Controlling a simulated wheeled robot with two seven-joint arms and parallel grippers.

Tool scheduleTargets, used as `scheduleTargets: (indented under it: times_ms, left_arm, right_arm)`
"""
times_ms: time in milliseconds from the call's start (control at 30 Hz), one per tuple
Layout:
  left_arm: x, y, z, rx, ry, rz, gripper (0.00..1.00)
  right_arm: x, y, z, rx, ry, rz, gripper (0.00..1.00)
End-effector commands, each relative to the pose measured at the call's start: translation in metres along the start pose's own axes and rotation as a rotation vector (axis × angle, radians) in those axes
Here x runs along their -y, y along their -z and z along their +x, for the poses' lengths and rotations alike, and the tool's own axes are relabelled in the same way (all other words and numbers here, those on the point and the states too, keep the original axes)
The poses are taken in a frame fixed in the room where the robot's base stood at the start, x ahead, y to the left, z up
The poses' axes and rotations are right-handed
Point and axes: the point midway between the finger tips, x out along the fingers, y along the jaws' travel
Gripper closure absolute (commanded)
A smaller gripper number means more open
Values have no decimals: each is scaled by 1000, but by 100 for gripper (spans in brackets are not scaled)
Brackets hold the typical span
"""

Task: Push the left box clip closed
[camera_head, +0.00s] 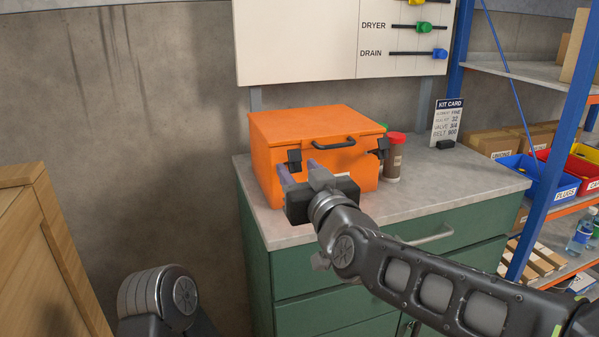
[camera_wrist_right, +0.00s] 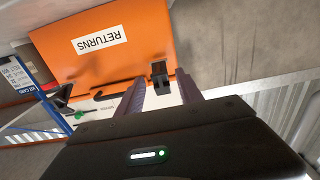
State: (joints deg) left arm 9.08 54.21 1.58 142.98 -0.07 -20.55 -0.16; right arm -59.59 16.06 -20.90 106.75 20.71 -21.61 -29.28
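The orange box (camera_head: 285,130) stands on the cabinet top with its lid down. Its left clip (camera_head: 294,158) is a small black latch on the front; the wrist view shows it too (camera_wrist_right: 160,70). I cannot tell how far it stands out. The right clip (camera_head: 383,146) is at the front's other end, beyond the black handle (camera_head: 333,145). My right gripper (camera_head: 298,169) is open and empty at the box front, just below the left clip. In the wrist view its fingertips (camera_wrist_right: 160,82) are apart on either side of the clip; contact is unclear. My left gripper is out of view.
The green cabinet has a grey top (camera_head: 440,185), clear to the right. A brown jar with a red lid (camera_head: 394,160) stands close to the box's right. A kit card (camera_head: 447,120) stands behind. A blue-framed shelf (camera_head: 550,140) is at right, a wooden crate (camera_head: 45,260) at left.

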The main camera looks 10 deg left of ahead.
Motion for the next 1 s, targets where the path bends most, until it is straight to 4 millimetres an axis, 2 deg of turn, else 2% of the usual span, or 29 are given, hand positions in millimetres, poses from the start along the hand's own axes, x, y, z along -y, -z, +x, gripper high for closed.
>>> scheduleTargets:
  times_ms: [67,500,833,1000]
  left_arm:
    - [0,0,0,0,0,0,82]
    - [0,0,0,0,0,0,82]
    - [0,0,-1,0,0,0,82]
    - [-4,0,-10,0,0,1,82]
  right_arm:
    - [0,0,0,0,0,0,64]
    - [0,0,0,0,0,0,100]
    - [0,1,0,1,0,0,100]
    - [0,4,0,15,0,0,100]
